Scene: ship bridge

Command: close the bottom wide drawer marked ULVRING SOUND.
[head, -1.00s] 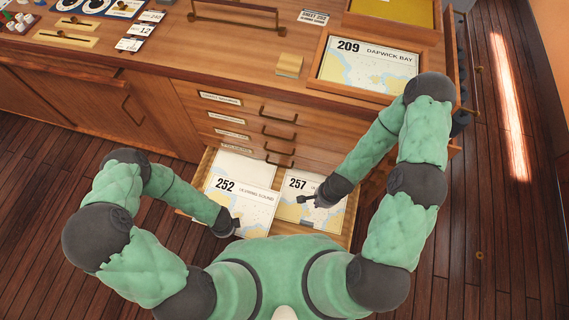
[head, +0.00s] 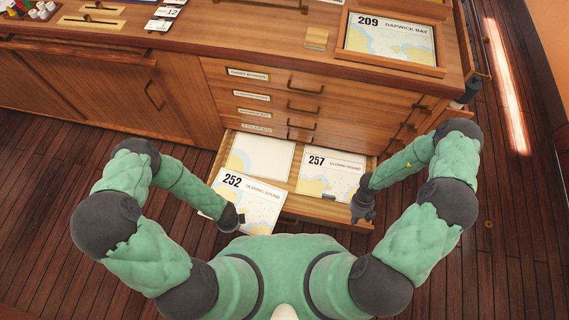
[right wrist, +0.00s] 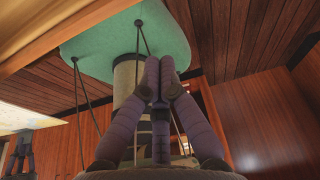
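The bottom wide drawer (head: 305,212) of the wooden cabinet is pulled out. Inside lie a chart marked 257 ULVRING SOUND (head: 335,172) on the right and a chart with a hidden heading (head: 262,157) on the left. A chart marked 252 ULVRING SOUND (head: 256,201) lies tilted across the drawer's left front and juts past it. My left gripper (head: 240,219) is at its lower edge and seems shut on it; its fingers are small here. My right gripper (head: 362,214) is by the drawer's right front corner. In the right wrist view its fingers (right wrist: 160,64) meet, empty.
Several shut drawers with labels and handles (head: 304,108) are above the open one. The top carries a framed chart marked 209 DAPWICK BAY (head: 390,45) and a small yellowish block (head: 316,39).

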